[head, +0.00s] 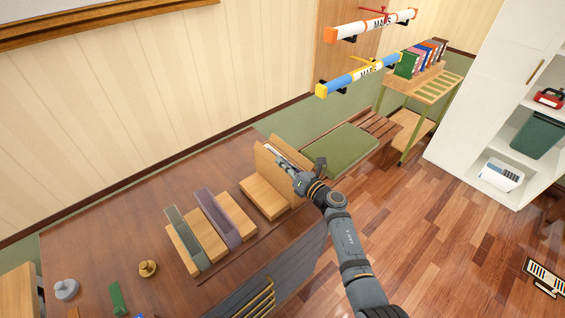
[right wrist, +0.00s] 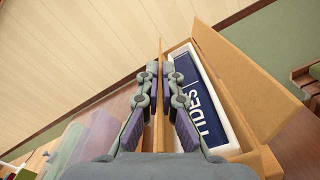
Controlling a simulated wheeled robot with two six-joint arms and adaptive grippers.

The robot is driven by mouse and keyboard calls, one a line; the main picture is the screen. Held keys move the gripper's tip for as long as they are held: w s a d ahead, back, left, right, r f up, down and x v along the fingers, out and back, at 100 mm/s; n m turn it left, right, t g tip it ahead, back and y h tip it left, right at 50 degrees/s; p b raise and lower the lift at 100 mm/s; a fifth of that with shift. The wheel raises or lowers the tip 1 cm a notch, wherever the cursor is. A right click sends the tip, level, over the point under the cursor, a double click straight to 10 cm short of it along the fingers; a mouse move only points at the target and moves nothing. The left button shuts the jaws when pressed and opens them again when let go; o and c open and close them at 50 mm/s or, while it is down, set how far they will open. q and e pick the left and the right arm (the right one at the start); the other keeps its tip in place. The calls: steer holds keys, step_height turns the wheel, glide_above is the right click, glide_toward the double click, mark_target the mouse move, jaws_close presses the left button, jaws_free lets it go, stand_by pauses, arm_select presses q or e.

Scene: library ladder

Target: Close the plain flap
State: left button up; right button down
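The plain wooden flap (head: 266,153) stands raised on the rightmost wooden box (head: 262,196) on the desk. In the right wrist view a thin wooden panel edge (right wrist: 160,60) runs up between my finger tips, and a blue book lettered "TIDES" (right wrist: 198,100) in a white surround lies to its right. A wider wooden panel (right wrist: 238,75) stands open on the book's far right side. My right gripper (head: 272,154) reaches in at the box's top; it also shows in the right wrist view (right wrist: 160,72). Its fingers are close together, one each side of the panel edge; contact is unclear. My left gripper is out of view.
Left of the box stand similar wooden boxes with a purple flap (head: 217,217) and a grey-green flap (head: 187,238). A brass weight (head: 148,268) and a grey weight (head: 66,288) sit on the desk (head: 110,225). A green-cushioned bench (head: 342,150) lies to the right.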

steer(key=shift+d+m, duration=0.1)
steer(key=shift+m, duration=0.2)
steer(key=c, duration=1.6)
jaws_free()
steer(key=shift+o, duration=0.2)
steer(key=v, duration=1.2)
